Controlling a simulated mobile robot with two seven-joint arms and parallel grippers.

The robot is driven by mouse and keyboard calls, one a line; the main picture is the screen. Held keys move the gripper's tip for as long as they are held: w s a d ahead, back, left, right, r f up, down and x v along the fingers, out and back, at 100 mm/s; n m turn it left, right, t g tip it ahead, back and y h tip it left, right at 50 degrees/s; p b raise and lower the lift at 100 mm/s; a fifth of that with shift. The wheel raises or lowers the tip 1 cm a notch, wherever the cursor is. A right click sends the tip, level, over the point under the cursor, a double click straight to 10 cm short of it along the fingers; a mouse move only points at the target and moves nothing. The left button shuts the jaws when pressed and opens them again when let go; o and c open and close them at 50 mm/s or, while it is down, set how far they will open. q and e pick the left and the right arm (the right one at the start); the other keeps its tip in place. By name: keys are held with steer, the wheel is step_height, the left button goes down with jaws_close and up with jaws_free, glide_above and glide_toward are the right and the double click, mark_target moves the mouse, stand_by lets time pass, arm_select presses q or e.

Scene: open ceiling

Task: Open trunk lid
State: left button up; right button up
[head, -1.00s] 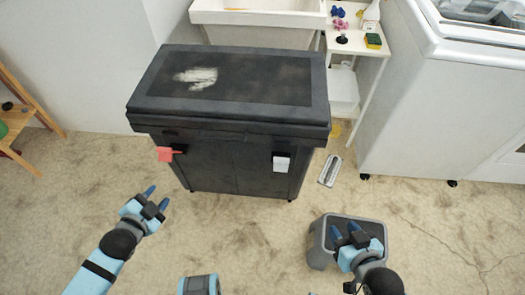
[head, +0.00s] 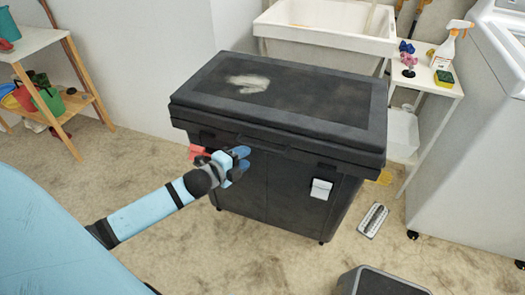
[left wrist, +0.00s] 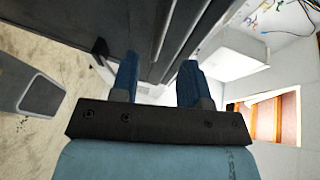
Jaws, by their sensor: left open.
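The black trunk (head: 285,188) stands on the floor in the head view. Its lid (head: 325,97) is shut, with a pale worn patch on top. A dark handle (head: 262,148) shows below the lid's front edge. My right gripper is out of view.
A white sink (head: 325,30) is behind the trunk. A small white table (head: 430,85) with a spray bottle and a white machine (head: 470,130) stand at right. A wooden shelf (head: 45,45) is at far left.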

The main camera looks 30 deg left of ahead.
mark_target(259, 149)
arm_select(q)
steer(key=b+x, duration=0.1)
steer(key=x, duration=0.6)
steer(key=shift+d+f, duration=0.1)
steer(key=shift+w, duration=0.3)
steer(key=shift+w+d, duration=0.1)
steer(key=shift+w, duration=0.05)
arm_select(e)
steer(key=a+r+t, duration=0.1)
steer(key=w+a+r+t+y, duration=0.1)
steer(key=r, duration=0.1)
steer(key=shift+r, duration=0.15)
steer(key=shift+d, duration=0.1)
arm_select(q)
jaws_close()
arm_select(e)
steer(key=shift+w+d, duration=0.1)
